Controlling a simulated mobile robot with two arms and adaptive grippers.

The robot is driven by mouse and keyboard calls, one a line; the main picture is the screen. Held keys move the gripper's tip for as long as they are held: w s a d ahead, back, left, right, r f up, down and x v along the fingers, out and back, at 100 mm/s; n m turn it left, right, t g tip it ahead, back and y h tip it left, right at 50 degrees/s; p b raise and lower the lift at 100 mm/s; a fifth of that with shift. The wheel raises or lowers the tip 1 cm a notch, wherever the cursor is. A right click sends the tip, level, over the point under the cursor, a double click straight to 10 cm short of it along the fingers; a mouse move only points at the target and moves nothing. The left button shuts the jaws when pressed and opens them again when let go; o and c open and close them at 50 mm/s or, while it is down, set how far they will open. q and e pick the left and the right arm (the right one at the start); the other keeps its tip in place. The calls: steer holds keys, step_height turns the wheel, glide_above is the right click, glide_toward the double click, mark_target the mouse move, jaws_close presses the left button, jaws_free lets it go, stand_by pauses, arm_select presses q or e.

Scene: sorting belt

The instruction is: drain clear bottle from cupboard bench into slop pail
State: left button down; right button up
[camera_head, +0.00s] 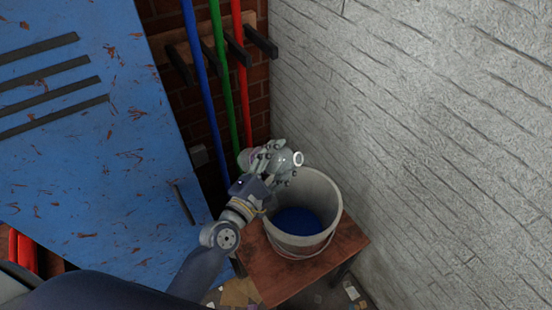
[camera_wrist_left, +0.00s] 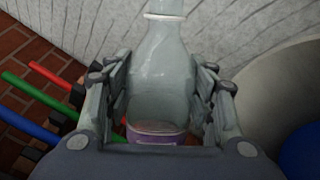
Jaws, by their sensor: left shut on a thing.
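My left gripper (camera_head: 268,168) is shut on the clear bottle (camera_wrist_left: 160,75), with a finger on each side of its body in the left wrist view. The bottle has a pale neck ring and a purple band low down, with a little liquid showing just above the band. In the head view the bottle (camera_head: 287,158) is tilted well over, its mouth pointing right at the pail's back rim. The slop pail (camera_head: 328,222) is grey-white with blue inside at the bottom. I cannot see any stream from the bottle. My right gripper is not in view.
The pail stands on a small wooden table (camera_head: 268,268) near a white brick wall (camera_head: 430,130). A rusty blue locker (camera_head: 90,150) fills the left. Blue, green (camera_head: 222,70) and red poles hang on a rack behind the gripper.

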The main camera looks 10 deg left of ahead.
mark_target(306, 163)
arm_select(q)
steer(key=d+r+n+p, duration=0.1)
steer(key=n, duration=0.1)
steer(key=d+r+n+p, duration=0.1)
steer(key=n+p, duration=0.1)
steer(key=s+d+r+n+p, duration=0.1)
steer(key=r+n, duration=0.1)
steer(key=shift+d+n+p, duration=0.25)
steer(key=shift+n+p, duration=0.05)
steer(key=n, duration=0.1)
steer(key=d+n, duration=0.1)
steer(key=shift+s+d+f+n, duration=0.3)
steer(key=shift+s+d+n, duration=0.05)
steer(key=shift+n, duration=0.05)
steer(key=shift+s+d+n, duration=0.15)
steer(key=shift+d+n, duration=0.35)
steer(key=shift+n, duration=0.2)
steer(key=shift+d, duration=0.1)
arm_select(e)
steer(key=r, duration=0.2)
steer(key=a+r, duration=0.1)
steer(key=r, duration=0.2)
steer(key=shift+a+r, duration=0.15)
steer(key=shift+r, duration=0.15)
